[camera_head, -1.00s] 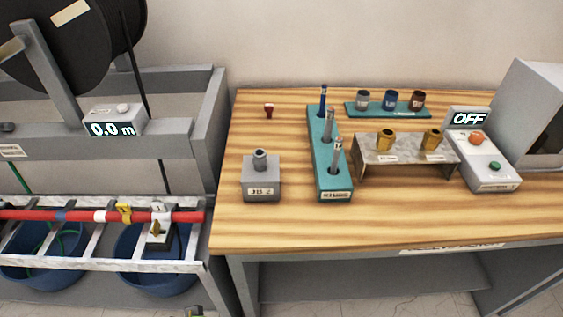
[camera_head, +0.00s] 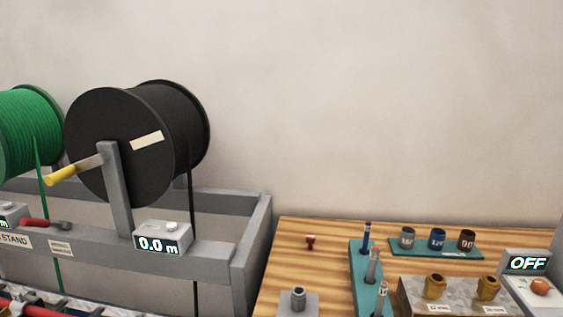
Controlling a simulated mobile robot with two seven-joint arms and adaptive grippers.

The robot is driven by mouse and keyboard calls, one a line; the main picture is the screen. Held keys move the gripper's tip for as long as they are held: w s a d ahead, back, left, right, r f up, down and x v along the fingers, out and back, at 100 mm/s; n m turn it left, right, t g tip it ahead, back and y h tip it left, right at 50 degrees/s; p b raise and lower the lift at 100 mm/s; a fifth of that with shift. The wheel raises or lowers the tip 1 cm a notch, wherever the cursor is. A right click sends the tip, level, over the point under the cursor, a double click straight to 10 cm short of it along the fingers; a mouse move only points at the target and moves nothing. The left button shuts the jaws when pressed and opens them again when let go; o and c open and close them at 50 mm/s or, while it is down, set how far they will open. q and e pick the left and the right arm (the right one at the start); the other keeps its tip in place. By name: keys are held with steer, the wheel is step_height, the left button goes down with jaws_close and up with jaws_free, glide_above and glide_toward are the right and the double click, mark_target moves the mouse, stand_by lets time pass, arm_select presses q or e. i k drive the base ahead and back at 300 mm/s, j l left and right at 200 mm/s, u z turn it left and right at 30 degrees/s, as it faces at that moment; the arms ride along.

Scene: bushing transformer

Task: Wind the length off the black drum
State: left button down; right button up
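The black drum (camera_head: 120,150) sits on a grey stand (camera_head: 200,255) at the left. A crank with a yellow handle (camera_head: 62,174) sticks out from its near side, pointing left and down. A black cable (camera_head: 191,225) hangs from the drum's right part down behind the stand's front beam. A grey counter box (camera_head: 163,238) on the beam reads 0.0 m. Neither of my grippers shows in the head view.
A green drum (camera_head: 28,130) with green cable stands left of the black one. A red-handled tool (camera_head: 40,223) lies on the beam. The wooden bench (camera_head: 290,260) at right holds a teal rack (camera_head: 358,275), several cups and a box reading OFF (camera_head: 527,263).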

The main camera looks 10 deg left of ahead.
mark_target(151, 122)
steer(key=u, duration=1.35)
